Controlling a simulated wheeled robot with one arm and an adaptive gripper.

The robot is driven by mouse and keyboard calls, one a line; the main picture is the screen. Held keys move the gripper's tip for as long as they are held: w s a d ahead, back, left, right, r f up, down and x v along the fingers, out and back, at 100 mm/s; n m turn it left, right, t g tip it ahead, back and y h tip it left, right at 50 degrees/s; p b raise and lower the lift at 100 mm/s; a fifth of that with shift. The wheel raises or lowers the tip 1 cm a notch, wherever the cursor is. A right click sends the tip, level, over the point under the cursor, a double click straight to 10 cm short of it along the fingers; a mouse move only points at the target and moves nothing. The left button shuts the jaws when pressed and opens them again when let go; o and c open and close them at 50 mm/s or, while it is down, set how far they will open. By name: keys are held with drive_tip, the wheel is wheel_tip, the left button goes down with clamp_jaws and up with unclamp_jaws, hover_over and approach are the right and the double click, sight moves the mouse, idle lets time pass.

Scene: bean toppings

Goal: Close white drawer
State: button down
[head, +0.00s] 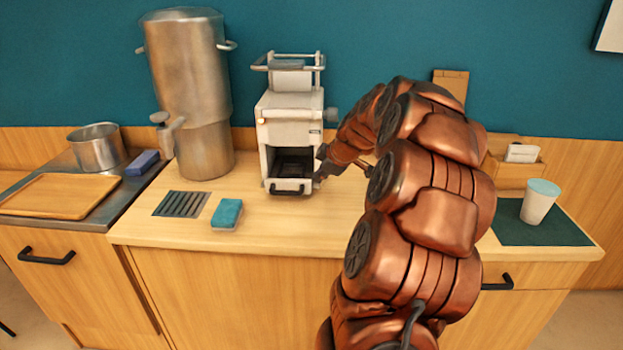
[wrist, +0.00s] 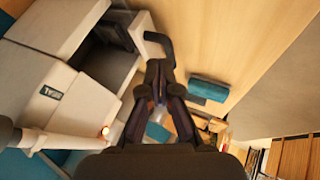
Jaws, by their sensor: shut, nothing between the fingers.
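The white machine (head: 290,112) stands on the counter against the teal wall. Its white drawer (head: 290,191) with a black handle (head: 288,189) is low at the front and appears pulled out, with a dark interior showing. In the wrist view, the drawer (wrist: 121,66) sticks out from the machine body, and its black handle (wrist: 163,44) is just beyond my fingertips. My gripper (head: 321,166) is at the right side of the drawer. In the wrist view, my gripper (wrist: 158,72) has its fingertips together and empty, close to the drawer front; I cannot tell whether they touch it.
A blue sponge (head: 227,213) and a dark grate (head: 182,204) lie left of the drawer. A tall metal urn (head: 188,85) stands left of the machine. A white cup (head: 540,200) stands on a dark mat (head: 512,233) at right. The counter before the drawer is clear.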

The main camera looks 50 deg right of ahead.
drive_tip(key=s+a, duration=0.1)
drive_tip(key=s, duration=0.1)
drive_tip(key=p, duration=0.4)
approach(305, 195)
drive_tip(key=f, duration=0.1)
drive_tip(key=a+f, duration=0.2)
drive_tip(key=shift+w+f, duration=0.2)
drive_tip(key=shift+w, duration=0.2)
drive_tip(key=shift+w+d+p, duration=0.6)
drive_tip(key=shift+w+d, duration=0.45)
drive_tip(key=shift+d, duration=0.2)
drive_tip(key=shift+w+f+b, duration=0.1)
drive_tip(key=shift+f+b, duration=0.05)
drive_tip(key=shift+b, duration=0.15)
